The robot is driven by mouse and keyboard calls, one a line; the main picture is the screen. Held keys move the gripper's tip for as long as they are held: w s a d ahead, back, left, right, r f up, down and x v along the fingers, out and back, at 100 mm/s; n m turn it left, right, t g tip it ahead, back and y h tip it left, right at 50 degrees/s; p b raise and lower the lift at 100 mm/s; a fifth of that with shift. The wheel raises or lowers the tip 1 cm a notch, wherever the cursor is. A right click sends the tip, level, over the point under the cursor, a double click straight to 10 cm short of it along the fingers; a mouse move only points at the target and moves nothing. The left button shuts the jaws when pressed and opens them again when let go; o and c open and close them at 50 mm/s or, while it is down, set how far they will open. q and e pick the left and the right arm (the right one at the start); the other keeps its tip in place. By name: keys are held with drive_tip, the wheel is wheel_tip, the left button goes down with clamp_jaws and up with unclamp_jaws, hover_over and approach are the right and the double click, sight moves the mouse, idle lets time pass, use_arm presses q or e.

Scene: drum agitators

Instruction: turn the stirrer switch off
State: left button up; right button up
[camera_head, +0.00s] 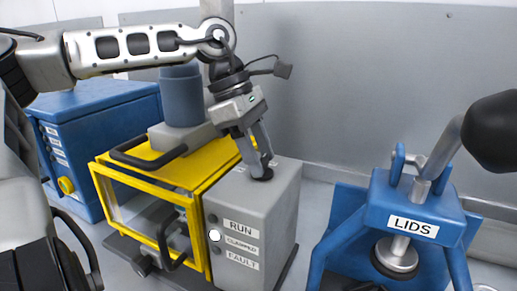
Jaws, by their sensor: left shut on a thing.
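My left gripper (262,170) reaches down from above onto the top of a grey control box (270,215). Its fingers are shut on a small black switch knob (262,175) on that top face. The fingers partly cover the knob, and its turn position cannot be made out. The box front has labels RUN, CLAMPED and FAULT beside a column of small lamps. The middle lamp (214,235) shows bright white; the other two look dark. My right gripper is not in view.
A yellow-framed guard cage (185,172) adjoins the box on the left, with a blue-grey cylinder (181,95) above it. A blue cabinet (100,110) stands behind left. A blue press labelled LIDS (412,205), with a black-ended lever (492,130), stands at right.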

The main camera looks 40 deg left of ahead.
use_arm(q)
drive_tip(key=shift+w+m+g, duration=0.1)
drive_tip(key=shift+m+g, duration=0.2)
drive_tip(key=shift+m, duration=0.3)
drive_tip(key=shift+r, duration=0.1)
drive_tip(key=o, duration=1)
drive_tip(key=v, duration=1.6)
drive_tip(key=shift+a, duration=0.1)
